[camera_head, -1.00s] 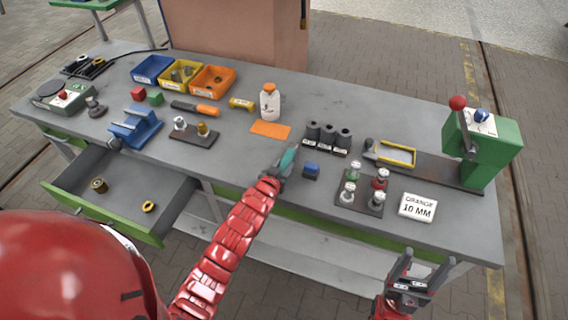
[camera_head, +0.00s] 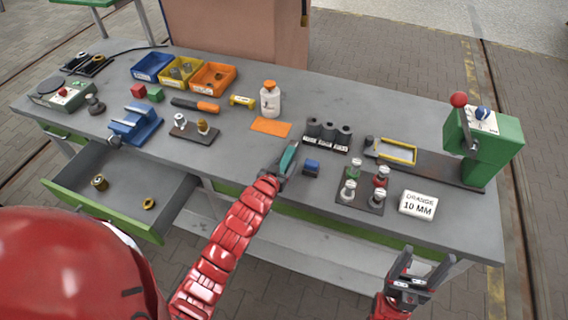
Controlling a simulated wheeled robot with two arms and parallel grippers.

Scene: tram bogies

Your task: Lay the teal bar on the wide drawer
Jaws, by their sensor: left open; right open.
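The teal bar (camera_head: 288,157) is on the workbench near its front middle. My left gripper (camera_head: 284,166) is at the bar, with its jaws open around or beside it; the small view does not show which. The wide drawer (camera_head: 124,186) is pulled out at the bench's front left, with a green front. A brass-coloured bushing (camera_head: 99,182) and a yellow ring (camera_head: 149,203) lie in it. My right gripper (camera_head: 409,268) is open and empty in front of the bench's right part.
A blue block (camera_head: 311,167) sits just right of my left gripper.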

